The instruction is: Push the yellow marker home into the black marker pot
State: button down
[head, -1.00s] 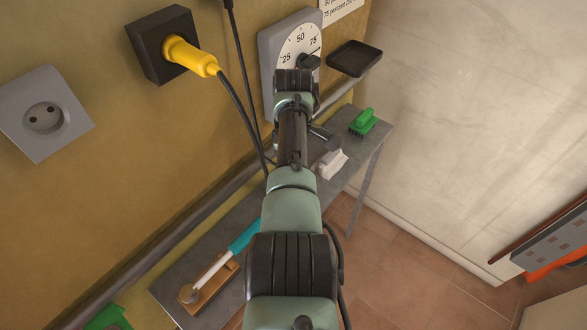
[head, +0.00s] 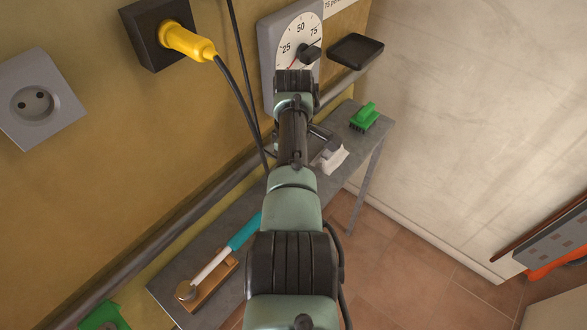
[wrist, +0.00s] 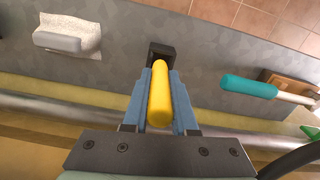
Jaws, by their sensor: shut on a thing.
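My gripper (wrist: 160,75) is shut on the yellow marker (wrist: 160,95), its blue fingers closed on either side. The marker points away from the wrist, and its far end overlaps the black marker pot (wrist: 162,50) in the wrist view. The pot is a dark square block just beyond the fingertips. The marker hides much of the pot's opening. I cannot tell how deep the tip is in it. In the head view my arm hides the marker, pot and fingers.
The grey bench (head: 228,243) runs along the wall. A teal-handled tool on a wooden block (head: 212,283), a white block on a cloth (head: 332,157) and a green brush (head: 364,117) lie on it. A pipe (wrist: 90,111) runs beside the bench. A black cable (head: 240,105) hangs nearby.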

jog(key=shift+f+b, duration=1.4)
jog(key=shift+f, duration=0.35)
jog(key=c, duration=0.6)
grip_release()
jog(key=shift+r, duration=0.1)
notch_tip(320, 180, up, 13)
jog(key=shift+p, duration=0.45)
